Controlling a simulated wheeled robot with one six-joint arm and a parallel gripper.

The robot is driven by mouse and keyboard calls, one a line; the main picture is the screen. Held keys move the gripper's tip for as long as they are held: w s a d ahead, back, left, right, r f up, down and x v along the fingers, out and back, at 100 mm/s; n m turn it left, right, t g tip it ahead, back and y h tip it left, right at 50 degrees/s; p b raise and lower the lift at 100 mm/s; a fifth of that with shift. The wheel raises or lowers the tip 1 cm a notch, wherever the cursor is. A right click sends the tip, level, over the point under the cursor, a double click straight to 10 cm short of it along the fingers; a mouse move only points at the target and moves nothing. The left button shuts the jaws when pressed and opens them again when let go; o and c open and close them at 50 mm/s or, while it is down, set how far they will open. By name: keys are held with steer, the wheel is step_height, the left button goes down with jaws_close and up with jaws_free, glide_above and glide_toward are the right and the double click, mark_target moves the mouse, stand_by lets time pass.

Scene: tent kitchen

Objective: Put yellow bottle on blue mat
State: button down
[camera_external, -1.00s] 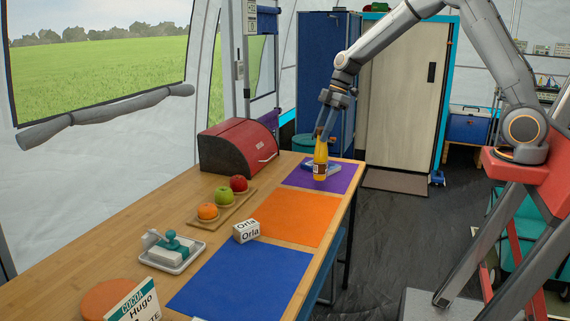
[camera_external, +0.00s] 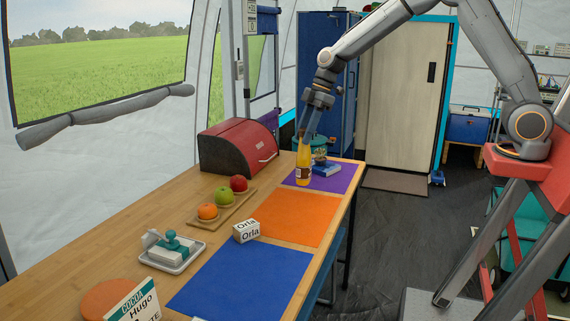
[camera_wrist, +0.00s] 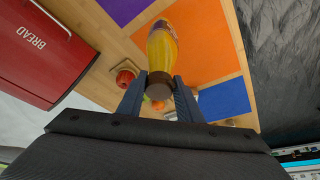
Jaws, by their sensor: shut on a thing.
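The yellow bottle (camera_external: 303,166) has a dark cap and a label. My gripper (camera_external: 306,139) is shut on its top and holds it upright near the left edge of the purple mat (camera_external: 342,180). I cannot tell for sure whether its base clears the table. In the wrist view the bottle (camera_wrist: 163,50) points away between the two fingers (camera_wrist: 159,92), with the cap nearest me. The blue mat (camera_external: 240,280) lies flat and bare at the near end of the table; part of it shows in the wrist view (camera_wrist: 224,98).
The orange mat (camera_external: 292,218) lies between the purple and blue mats. A white Orla block (camera_external: 246,231) stands at its left corner. A fruit board (camera_external: 232,209), a butter dish (camera_external: 172,255) and a red bread bin (camera_external: 238,147) line the left. A blue book-like thing (camera_external: 327,169) is on the purple mat.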

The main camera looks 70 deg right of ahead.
steer(key=w+a+r+p, duration=0.1)
steer(key=a+r+p, duration=0.15)
steer(key=a, duration=1.95)
steer(key=w+a+r+p, duration=0.2)
steer(key=a+p, duration=0.1)
steer(key=a, duration=1.8)
step_height(320, 180, down, 9)
steer(key=p, duration=0.3)
steer(key=shift+s, duration=0.2)
steer(key=shift+f, duration=0.2)
steer(key=c, duration=1.3)
jaws_free()
steer(key=shift+f, duration=0.1)
steer(key=shift+o, duration=0.2)
